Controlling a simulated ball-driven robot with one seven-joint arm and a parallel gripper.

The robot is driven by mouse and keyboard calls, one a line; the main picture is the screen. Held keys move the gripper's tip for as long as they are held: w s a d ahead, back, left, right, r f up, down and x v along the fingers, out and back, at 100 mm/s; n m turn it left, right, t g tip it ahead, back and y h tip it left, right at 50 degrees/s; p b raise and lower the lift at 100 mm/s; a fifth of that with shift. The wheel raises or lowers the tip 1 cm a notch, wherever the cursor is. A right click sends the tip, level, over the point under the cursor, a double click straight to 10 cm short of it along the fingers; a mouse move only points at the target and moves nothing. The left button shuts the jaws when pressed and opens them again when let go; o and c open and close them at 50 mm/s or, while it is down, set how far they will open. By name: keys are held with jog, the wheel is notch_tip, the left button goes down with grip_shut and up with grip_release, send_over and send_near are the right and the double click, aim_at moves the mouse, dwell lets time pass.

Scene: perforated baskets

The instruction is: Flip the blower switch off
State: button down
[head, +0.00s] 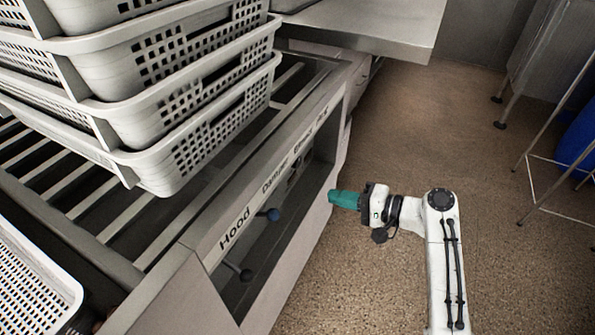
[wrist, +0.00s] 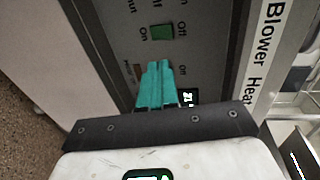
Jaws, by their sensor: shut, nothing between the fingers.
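The control panel (wrist: 205,40) fills much of the wrist view, with a label strip (wrist: 266,45) reading "Blower" and "Heat". A green switch (wrist: 162,32) sits on it between "On" and "Off" marks. My gripper (wrist: 157,64) has its teal fingers shut together, tips over the panel just below the green switch in the picture. In the head view my gripper (head: 331,197) is at the recessed panel's right edge; the switches are too small to read.
Stacked perforated baskets (head: 200,140) stand on the slatted rack above. A metal-legged stand (head: 545,160) is at the right. The brown floor between is open.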

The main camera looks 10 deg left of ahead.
jog(key=shift+f, duration=0.1)
jog(key=r+b+x, duration=0.1)
jog(key=b+x, duration=0.2)
jog(key=x, duration=1.1)
jog(key=shift+r+b, duration=0.15)
jog(key=shift+b, duration=0.15)
jog(key=shift+a, duration=0.15)
